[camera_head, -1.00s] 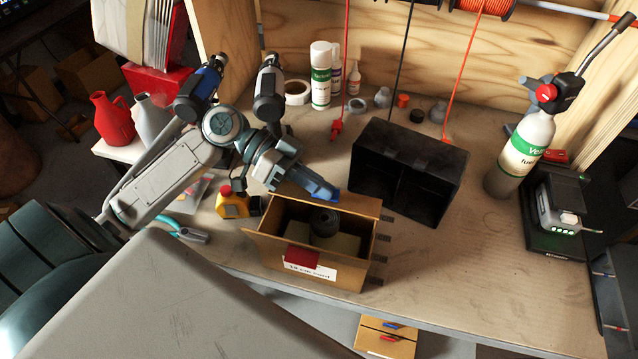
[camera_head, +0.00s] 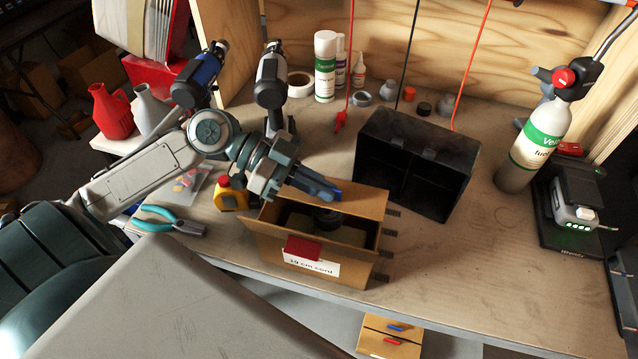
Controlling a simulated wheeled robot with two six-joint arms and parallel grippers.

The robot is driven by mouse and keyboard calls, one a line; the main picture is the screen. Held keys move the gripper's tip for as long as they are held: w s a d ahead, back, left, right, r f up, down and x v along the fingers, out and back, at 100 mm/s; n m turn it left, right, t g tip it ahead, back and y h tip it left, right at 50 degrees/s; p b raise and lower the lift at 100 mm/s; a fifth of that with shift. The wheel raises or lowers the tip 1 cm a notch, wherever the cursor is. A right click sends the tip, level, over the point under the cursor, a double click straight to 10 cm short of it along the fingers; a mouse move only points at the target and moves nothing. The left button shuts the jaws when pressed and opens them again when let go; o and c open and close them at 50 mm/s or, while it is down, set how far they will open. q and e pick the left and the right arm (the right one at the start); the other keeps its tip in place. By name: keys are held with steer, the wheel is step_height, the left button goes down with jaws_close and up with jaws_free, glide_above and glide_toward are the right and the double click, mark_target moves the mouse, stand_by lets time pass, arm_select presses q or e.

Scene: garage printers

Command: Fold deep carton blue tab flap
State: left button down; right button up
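The open carton (camera_head: 345,261) stands on the bench near its front edge, with a printed cord label on its front and a dark roll (camera_head: 328,216) inside. Its far flap (camera_head: 365,203) stands up at the back. A blue tab (camera_head: 333,188) shows at that flap's upper edge, partly covered by my gripper. A red tab (camera_head: 303,248) is on the near side. My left gripper (camera_head: 322,190) is at the far flap beside the blue tab, seemingly touching it. Its finger gap is not clear. My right gripper is out of view.
A black open case (camera_head: 414,165) stands close behind the carton to the right. A green-and-white gas bottle (camera_head: 537,148) stands at right. The bench between case and bottle is clear.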

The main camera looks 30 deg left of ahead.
arm_select(q)
steer(key=c, duration=1.6)
jaws_free()
steer(key=shift+a, duration=0.1)
